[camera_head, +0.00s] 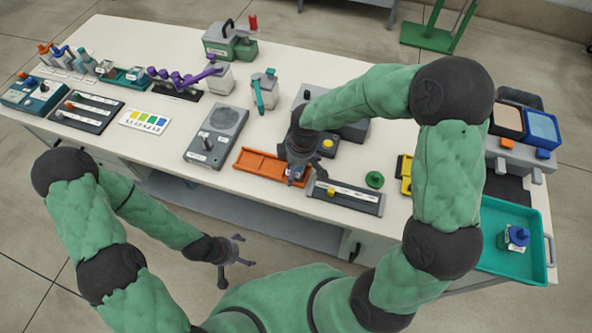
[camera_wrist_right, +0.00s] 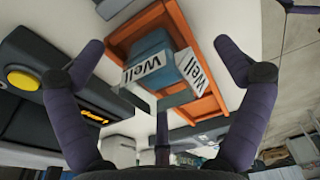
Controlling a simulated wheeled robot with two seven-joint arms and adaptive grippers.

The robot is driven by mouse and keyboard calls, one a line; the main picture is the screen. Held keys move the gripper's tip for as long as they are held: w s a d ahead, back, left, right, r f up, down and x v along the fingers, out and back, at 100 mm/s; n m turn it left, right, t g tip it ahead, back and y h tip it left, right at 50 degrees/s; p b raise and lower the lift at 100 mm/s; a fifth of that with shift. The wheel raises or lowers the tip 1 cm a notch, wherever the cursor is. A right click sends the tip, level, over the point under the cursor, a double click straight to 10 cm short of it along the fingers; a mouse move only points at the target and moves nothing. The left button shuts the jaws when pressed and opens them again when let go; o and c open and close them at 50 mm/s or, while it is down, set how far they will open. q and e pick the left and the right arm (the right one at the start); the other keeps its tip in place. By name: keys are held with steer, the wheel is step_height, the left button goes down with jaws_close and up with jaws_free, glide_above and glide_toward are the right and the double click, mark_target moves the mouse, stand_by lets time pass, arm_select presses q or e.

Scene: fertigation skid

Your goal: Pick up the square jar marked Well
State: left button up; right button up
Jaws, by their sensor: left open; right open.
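The square jar marked Well (camera_wrist_right: 160,68) has a blue top and white labels reading "Well". It sits in the orange tray (camera_wrist_right: 122,38), which also shows in the head view (camera_head: 258,165). My right gripper (camera_wrist_right: 160,48) is open, with its fingers spread to either side of the jar in the wrist view; I cannot tell whether they touch it. In the head view the right gripper (camera_head: 298,160) is over the tray's right end and hides most of the jar. My left gripper (camera_head: 236,262) is open and empty, off the table's front edge.
A grey box with a yellow button (camera_head: 328,146) stands close to the right gripper. A dark slotted rack (camera_head: 350,198) lies right of the orange tray. A blue-topped jar (camera_head: 516,237) stands in the teal tray (camera_head: 500,265). A grey device (camera_head: 217,135) is left.

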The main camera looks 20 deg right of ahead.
steer(key=c, duration=1.6)
steer(key=shift+r, duration=0.15)
